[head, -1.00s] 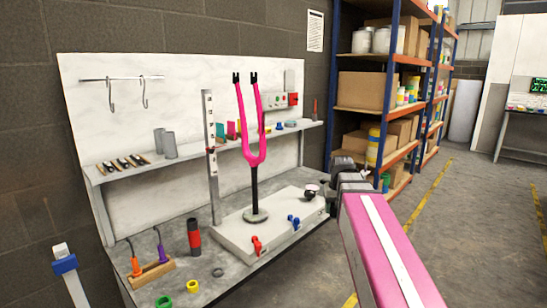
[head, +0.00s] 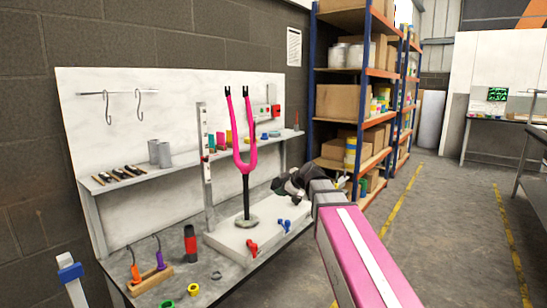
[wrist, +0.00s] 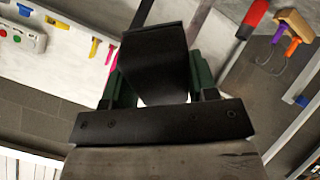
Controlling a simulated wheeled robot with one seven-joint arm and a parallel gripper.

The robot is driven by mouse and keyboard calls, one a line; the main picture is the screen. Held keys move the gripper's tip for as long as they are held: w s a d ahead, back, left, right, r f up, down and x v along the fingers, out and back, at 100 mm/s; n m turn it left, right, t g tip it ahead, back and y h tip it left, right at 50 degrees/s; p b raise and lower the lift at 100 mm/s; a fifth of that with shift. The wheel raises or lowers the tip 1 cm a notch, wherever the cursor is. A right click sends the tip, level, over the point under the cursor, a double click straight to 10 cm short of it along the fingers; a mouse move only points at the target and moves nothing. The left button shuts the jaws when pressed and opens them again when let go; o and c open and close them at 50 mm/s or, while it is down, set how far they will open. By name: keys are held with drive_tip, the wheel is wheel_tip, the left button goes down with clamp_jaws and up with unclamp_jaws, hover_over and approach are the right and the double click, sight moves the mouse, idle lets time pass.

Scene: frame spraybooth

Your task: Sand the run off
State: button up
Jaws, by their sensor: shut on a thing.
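The pink bicycle fork (head: 246,163) stands upright, prongs up, on a dark post with a round base, on a pale slab. A sliver of pink (wrist: 110,58) shows in the wrist view. I cannot make out a run in its paint. My gripper (wrist: 160,80) is shut on a dark block (wrist: 154,50) that sits between its greenish fingers and hides much of the wrist view. In the head view my gripper (head: 288,184) is right of the fork's post, apart from it; the block is hard to tell from the dark wrist there.
A white upright with clips (head: 205,150) stands just left of the fork. Red (head: 252,247) and blue (head: 284,225) clamps are at the slab's front. A shelf (head: 140,176) with small tools runs behind. A wooden rack (head: 150,280) is at front left. Open floor lies to the right.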

drive_tip(key=shift+w+a+r+n+t+y, duration=0.35)
drive_tip(key=shift+w+a+r+n+y, duration=0.2)
drive_tip(key=shift+w+a+r+y, duration=1.05)
drive_tip(key=shift+w+a+r+n+t+y, duration=0.4)
drive_tip(key=shift+w+a+r+y, duration=0.65)
drive_tip(key=shift+w+r, duration=1.1)
drive_tip(key=shift+w+a+r+n+t+y, duration=0.25)
drive_tip(key=shift+w+a+r+n+y, duration=0.4)
drive_tip(key=shift+w+a+r+y, duration=1.1)
drive_tip(key=shift+w+a+f+h, duration=0.1)
drive_tip(key=shift+w+a+h, duration=0.15)
drive_tip(key=shift+w, duration=0.2)
drive_tip(key=shift+w+a+f+h, duration=0.1)
drive_tip(key=shift+w+h, duration=0.15)
drive_tip(key=shift+w, duration=0.15)
wheel_tip(320, 180, up, 14)
hover_over(254, 144)
drive_tip(key=v, duration=0.3)
drive_tip(key=shift+w+a+r, duration=0.15)
drive_tip(key=shift+r, duration=0.2)
drive_tip(key=shift+f, duration=5.6)
